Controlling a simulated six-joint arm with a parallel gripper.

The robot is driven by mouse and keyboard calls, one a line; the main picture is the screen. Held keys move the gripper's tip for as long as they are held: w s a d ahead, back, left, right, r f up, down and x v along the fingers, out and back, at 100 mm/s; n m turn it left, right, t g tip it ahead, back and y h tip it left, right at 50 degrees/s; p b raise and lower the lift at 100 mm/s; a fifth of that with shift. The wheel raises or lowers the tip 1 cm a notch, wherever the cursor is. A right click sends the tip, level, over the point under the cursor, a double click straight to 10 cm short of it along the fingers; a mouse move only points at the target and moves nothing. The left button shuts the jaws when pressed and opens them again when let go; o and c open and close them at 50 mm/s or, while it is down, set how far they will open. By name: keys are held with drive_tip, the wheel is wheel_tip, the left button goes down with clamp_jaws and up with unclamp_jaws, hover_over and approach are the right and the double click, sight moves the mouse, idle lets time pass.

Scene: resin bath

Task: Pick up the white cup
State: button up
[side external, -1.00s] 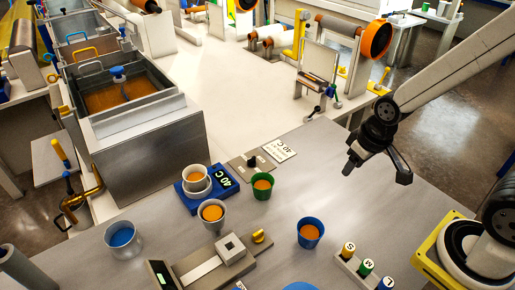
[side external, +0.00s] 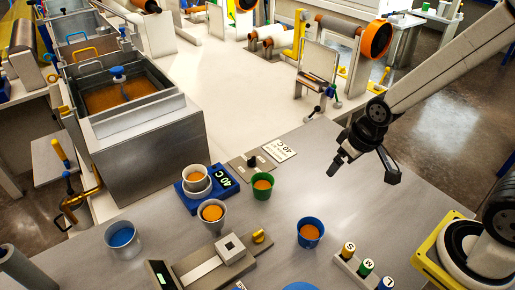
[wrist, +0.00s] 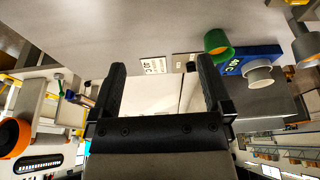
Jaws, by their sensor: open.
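The white cup (side external: 195,183) stands upright on the blue 40 C plate (side external: 222,192), with orange liquid inside. In the wrist view the white cup (wrist: 258,74) shows at the right, on the blue plate (wrist: 262,54). My gripper (side external: 363,172) is open and empty, in the air to the right of the cup and well apart from it. In the wrist view its two black fingers (wrist: 162,65) stand spread with nothing between them.
A green cup (side external: 263,187) and a grey cup (side external: 212,215) stand close to the plate. A blue cup (side external: 310,233) and a grey cup with blue contents (side external: 122,239) stand farther off. The resin bath (side external: 150,150) is behind left. The bench below my gripper is clear.

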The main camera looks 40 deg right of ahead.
drive_tip(key=w+a+f+n+t+y, duration=0.1)
drive_tip(key=w+a+f+t, duration=0.15)
drive_tip(key=w+a, duration=0.5)
drive_tip(key=n+t+y, duration=0.3)
drive_tip(key=t+y, duration=0.1)
drive_tip(key=t, duration=0.3)
approach(188, 172)
drive_tip(key=shift+f+x, duration=0.25)
drive_tip(key=shift+x, duration=0.9)
drive_tip(key=shift+x, duration=2.5)
drive_tip(key=shift+c, duration=0.2)
drive_tip(key=shift+r, duration=0.1)
drive_tip(key=c, duration=1.1)
drive_tip(key=shift+r, duration=0.1)
